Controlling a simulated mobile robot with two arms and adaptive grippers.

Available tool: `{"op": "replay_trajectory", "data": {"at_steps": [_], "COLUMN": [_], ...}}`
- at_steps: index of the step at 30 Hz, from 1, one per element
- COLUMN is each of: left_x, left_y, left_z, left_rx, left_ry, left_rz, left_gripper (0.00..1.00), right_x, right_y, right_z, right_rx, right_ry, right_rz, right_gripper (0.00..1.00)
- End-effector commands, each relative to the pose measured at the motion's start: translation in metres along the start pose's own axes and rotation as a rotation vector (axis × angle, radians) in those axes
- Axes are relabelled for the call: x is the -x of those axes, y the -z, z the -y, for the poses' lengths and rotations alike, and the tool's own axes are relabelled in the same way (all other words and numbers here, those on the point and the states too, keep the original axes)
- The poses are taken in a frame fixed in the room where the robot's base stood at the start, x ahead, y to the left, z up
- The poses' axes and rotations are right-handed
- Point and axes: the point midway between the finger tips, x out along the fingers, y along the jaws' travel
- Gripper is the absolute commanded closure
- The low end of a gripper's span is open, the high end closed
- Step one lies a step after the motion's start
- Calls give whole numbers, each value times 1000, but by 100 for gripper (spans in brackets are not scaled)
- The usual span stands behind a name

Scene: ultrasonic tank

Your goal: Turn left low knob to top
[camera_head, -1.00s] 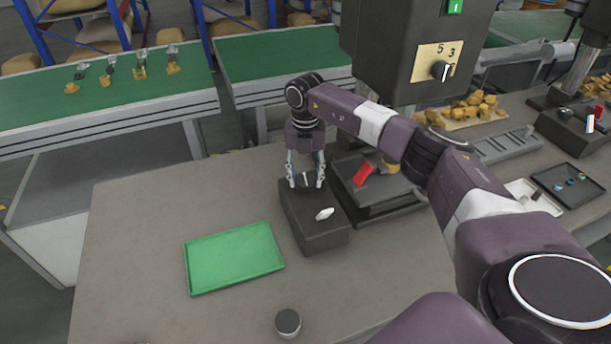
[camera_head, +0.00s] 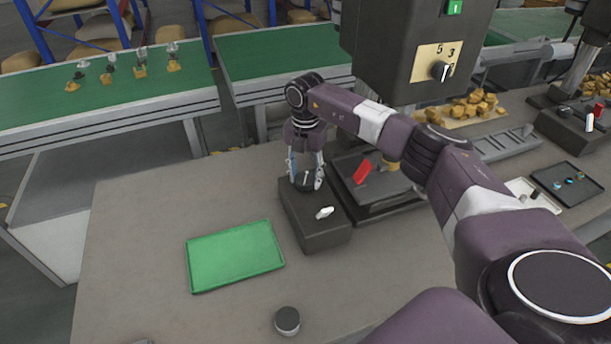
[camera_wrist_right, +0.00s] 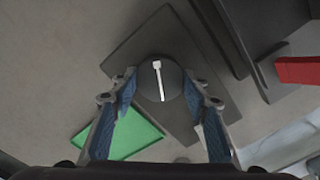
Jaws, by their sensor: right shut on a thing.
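A low dark box (camera_head: 322,236) stands on the table, with a round black knob (camera_head: 306,182) at its far end. A white lever (camera_head: 325,212) sits at its near end. My right gripper (camera_head: 306,178) points down with its fingers on both sides of the knob, shut on it. In the right wrist view the knob (camera_wrist_right: 150,88) lies between the blue finger pads, its white pointer line facing roughly the top of that picture, slightly left. My left gripper is not in view.
A green tray (camera_head: 235,283) lies left of the box, and a small dark round piece (camera_head: 287,321) stands near the front. A dark machine base with a red part (camera_head: 362,172) is close on the right. An overhead control housing (camera_head: 410,50) carries another knob (camera_head: 440,70).

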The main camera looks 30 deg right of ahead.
Motion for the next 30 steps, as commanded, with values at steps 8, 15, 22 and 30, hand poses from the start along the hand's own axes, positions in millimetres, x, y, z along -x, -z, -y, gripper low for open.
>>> {"op": "replay_trajectory", "data": {"at_steps": [8, 15, 22, 30], "left_x": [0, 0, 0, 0], "left_y": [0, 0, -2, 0], "left_z": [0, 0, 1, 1], "left_rx": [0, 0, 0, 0], "left_ry": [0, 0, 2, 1], "left_rz": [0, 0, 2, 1], "left_gripper": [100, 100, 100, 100], "right_x": [2, 1, 16, 73], "right_y": [-2, -1, -1, -2], "right_z": [-1, 0, -1, -1], "right_rx": [-3, -1, 0, -2], "right_ry": [-5, -2, -4, -6], "right_rz": [4, 1, 2, 4], "right_gripper": [43, 40, 40, 40]}}
